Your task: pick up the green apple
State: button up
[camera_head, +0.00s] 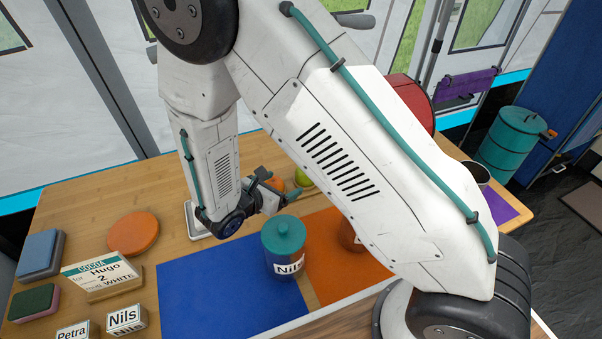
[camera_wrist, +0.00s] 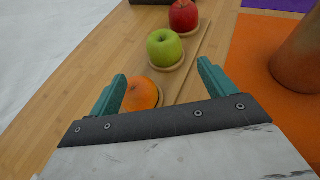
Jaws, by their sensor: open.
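The green apple (camera_wrist: 164,47) sits on a small round wooden coaster in the wrist view, ahead of my gripper. In the head view the apple (camera_head: 304,178) is partly hidden behind my arm. My gripper (camera_wrist: 160,88) is open and empty, its teal fingers apart. An orange (camera_wrist: 141,94) lies nearer than the apple, seen between the fingers; I cannot tell whether a finger touches it. My gripper also shows in the head view (camera_head: 268,188), low over the table beside the orange (camera_head: 276,184).
A red apple (camera_wrist: 184,16) stands on a coaster beyond the green one. Name blocks, sponges and an orange disc (camera_head: 134,233) lie at left.

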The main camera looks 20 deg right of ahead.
aim_at(300, 174)
jog(key=x, duration=0.8)
jog(key=shift+s+d+r, duration=0.25)
jog(key=shift+d+r, duration=0.1)
jog(key=shift+r, duration=0.05)
jog(key=shift+w+d+f, duration=0.2)
jog(key=shift+w+d, duration=0.1)
jog(key=c, duration=1.1)
